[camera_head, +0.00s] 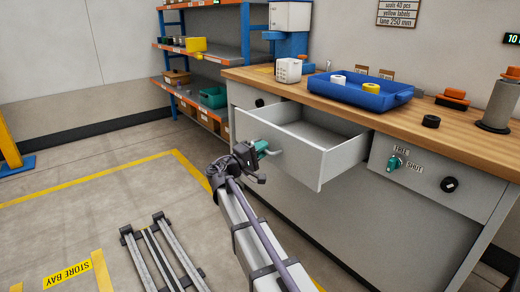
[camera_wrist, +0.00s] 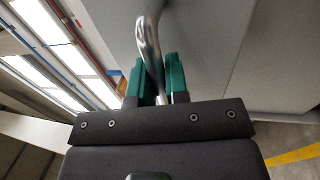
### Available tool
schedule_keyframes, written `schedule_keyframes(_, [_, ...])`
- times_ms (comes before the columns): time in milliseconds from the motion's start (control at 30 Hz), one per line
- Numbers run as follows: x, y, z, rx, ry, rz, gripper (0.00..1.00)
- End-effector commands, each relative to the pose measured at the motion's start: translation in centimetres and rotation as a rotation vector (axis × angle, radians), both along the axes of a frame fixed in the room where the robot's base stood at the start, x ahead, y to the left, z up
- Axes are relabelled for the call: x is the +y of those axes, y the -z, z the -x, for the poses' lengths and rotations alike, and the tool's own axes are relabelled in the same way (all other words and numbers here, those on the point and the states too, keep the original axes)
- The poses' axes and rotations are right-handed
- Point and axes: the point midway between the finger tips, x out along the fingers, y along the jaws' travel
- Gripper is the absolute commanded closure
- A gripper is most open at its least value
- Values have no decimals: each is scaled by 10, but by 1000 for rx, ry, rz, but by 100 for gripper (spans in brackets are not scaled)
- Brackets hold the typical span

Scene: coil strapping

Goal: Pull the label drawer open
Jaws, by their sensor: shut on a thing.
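The label drawer (camera_head: 318,150) is a grey drawer in the workbench, and it stands pulled well out from the bench front. Its inside looks empty where I can see it. My gripper (camera_head: 262,148) is at the drawer's front face, with its green fingers on the metal bar handle. In the wrist view the curved steel handle (camera_wrist: 150,45) runs down between the two green fingers of my gripper (camera_wrist: 160,82), which are shut on it. The handle's lower end is hidden behind the gripper body.
On the wooden bench top (camera_head: 460,143) are a blue tray (camera_head: 345,97) with rolls, a white block (camera_head: 288,70), and a black ring (camera_head: 431,121). Right of the drawer is a panel (camera_head: 420,178) with a green knob marked FREE and SHUT. Shelves (camera_head: 205,60) stand behind.

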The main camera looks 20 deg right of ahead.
Motion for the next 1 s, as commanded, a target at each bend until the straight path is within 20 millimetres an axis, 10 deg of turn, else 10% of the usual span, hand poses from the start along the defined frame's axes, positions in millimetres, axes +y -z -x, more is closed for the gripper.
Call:
schedule_keyframes(367, [0,0,0,0,1,0,61])
schedule_keyframes(667, [7,2,2,-1,-1,0,61])
schedule_keyframes(1000, [78,19,26,-1,-2,0,61])
